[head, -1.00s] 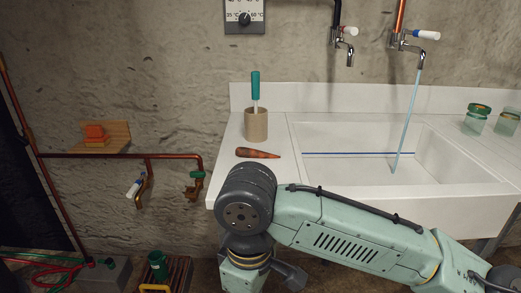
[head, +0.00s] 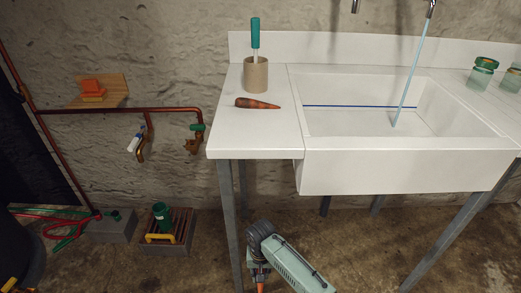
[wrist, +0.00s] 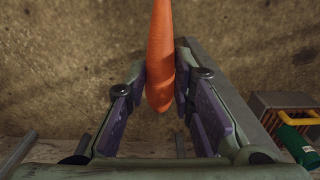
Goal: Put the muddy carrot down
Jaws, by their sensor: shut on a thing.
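My gripper (wrist: 162,84) is shut on an orange carrot (wrist: 160,50), which points away from the jaws in the wrist view. Its surface looks mostly plain orange, with slightly darker patches near the jaws. In the head view only a bit of orange (head: 261,287) shows below my arm, at the bottom edge, low in front of the sink bench. A second carrot (head: 257,103), brownish with dark patches, lies on the white counter (head: 225,135) left of the basin, apart from my gripper.
A beige cup (head: 256,75) with a green-handled tool stands behind the counter carrot. Water runs into the sink basin (head: 350,122). Glass jars (head: 482,73) stand at the right. Grey bench legs (head: 231,225) and a slatted crate (head: 168,232) are near the floor. The counter's front left is clear.

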